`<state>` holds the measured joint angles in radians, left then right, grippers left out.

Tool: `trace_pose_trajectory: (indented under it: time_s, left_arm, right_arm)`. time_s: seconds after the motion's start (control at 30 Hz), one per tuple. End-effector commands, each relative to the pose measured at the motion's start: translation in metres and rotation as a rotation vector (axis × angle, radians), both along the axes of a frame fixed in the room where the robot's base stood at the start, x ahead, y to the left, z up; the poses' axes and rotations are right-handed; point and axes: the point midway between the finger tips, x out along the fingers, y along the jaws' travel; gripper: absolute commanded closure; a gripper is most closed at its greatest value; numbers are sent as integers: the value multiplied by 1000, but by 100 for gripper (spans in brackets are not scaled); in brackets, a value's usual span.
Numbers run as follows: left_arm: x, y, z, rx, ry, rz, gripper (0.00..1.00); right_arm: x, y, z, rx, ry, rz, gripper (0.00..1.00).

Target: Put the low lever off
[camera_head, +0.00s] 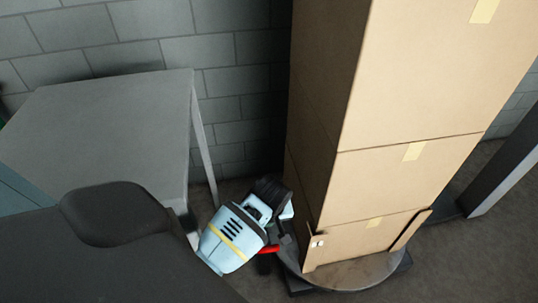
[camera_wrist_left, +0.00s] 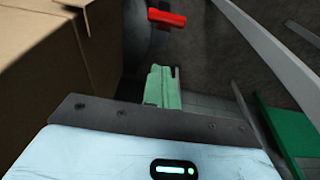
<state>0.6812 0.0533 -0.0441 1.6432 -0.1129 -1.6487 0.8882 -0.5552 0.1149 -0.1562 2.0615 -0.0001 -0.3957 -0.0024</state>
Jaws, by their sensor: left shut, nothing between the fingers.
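The low lever has a red handle (camera_head: 269,249), seen low beside the base of the box stack in the head view. It also shows as a red bar (camera_wrist_left: 166,18) at the top of the left wrist view, on a dark round part that is partly hidden. My left gripper (camera_head: 287,210) is pale blue and close to the lever in the head view. In the left wrist view its pale green fingers (camera_wrist_left: 160,72) are shut with nothing between them. A gap shows between the fingertips and the red bar. My right gripper is not in view.
Tall stacked cardboard boxes (camera_head: 395,185) stand on a round base (camera_head: 350,273) right of the left gripper. A grey table (camera_head: 110,125) stands at left before a block wall (camera_head: 235,85). A green part (camera_wrist_left: 288,135) is at right in the left wrist view.

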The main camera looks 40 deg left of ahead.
Motion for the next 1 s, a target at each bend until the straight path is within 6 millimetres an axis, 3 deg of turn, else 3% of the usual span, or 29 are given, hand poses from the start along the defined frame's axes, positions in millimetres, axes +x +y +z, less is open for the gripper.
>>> trace_pose_trajectory:
  time_s: [0.5, 0.7, 1.0]
  left_arm:
    - [8, 11, -93, 1, 5, -1, 100]
    - [0, 2, -111, 0, 2, -1, 100]
    - [-3, -2, -117, 1, 1, 0, 100]
  right_arm:
    - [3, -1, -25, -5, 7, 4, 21]
    - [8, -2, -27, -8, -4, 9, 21]
    - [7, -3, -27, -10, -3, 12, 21]
